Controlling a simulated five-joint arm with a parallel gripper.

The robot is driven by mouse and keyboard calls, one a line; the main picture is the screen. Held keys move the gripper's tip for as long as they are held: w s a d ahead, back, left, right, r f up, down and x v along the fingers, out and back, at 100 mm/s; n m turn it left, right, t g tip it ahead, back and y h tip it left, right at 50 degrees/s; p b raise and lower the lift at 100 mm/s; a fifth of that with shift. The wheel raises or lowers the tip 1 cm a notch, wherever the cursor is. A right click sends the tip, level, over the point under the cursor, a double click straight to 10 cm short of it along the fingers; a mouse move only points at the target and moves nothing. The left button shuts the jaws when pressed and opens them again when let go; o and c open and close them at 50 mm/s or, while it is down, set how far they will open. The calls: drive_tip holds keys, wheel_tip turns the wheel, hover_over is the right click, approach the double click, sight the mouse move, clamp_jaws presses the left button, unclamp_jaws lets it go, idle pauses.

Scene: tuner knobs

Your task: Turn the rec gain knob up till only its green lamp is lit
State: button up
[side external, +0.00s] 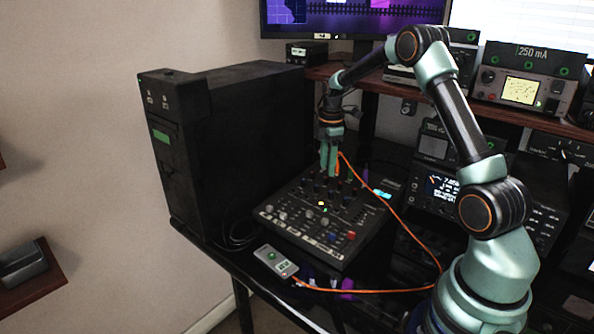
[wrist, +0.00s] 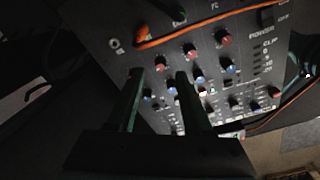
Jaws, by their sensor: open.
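The black mixer panel (side external: 330,240) lies on the desk, with several knobs in rows; it also fills much of the wrist view (wrist: 115,25). I cannot read which knob is labelled rec gain. A small amber-yellow light (side external: 321,203) glows mid-panel in the side view, with a greenish spot just below it; I cannot tell which lamp belongs to which knob. My gripper (side external: 329,174) is open, pointing down over the far part of the mixer. In the wrist view its two dark green fingers (wrist: 158,73) stand apart among the knobs, with no knob clearly held between them.
An orange cable (side external: 410,228) loops from the mixer's far side to a small grey box (side external: 275,262) at the desk's front edge. A black computer tower (side external: 230,140) stands close on the left. Radio equipment (side external: 445,190) stands to the right.

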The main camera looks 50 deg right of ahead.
sight(326, 178)
drive_tip(key=shift+f, duration=1.9)
clamp_jaws()
drive_tip(key=shift+m, duration=0.3)
drive_tip(key=m, duration=0.4)
drive_tip(key=shift+a+m, duration=0.1)
drive_tip(key=shift+m, duration=1.9)
